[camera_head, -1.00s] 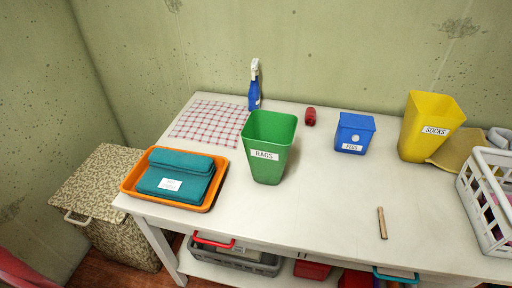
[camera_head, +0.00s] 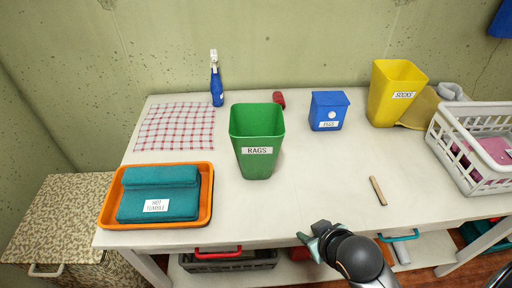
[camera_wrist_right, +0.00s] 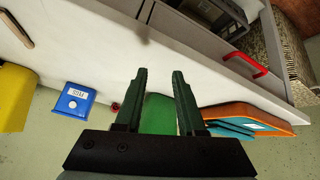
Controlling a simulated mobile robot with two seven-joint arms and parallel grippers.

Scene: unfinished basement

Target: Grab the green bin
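The green bin (camera_head: 257,138) labelled RAGS stands upright on the white table, near its middle. In the right wrist view the green bin (camera_wrist_right: 158,115) shows between and beyond my two fingers. My right gripper (camera_head: 312,240) is at the table's front edge, in front and to the right of the bin and apart from it. In the right wrist view my right gripper (camera_wrist_right: 162,80) has its fingers spread with nothing held between them. My left gripper is not in view.
An orange tray (camera_head: 207,211) with teal cloths lies left of the bin. A blue box (camera_head: 328,112), yellow bin (camera_head: 396,92) and white basket (camera_head: 457,158) stand to the right. A wooden peg (camera_head: 378,190) lies near the front. A spray bottle (camera_head: 216,84) stands behind.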

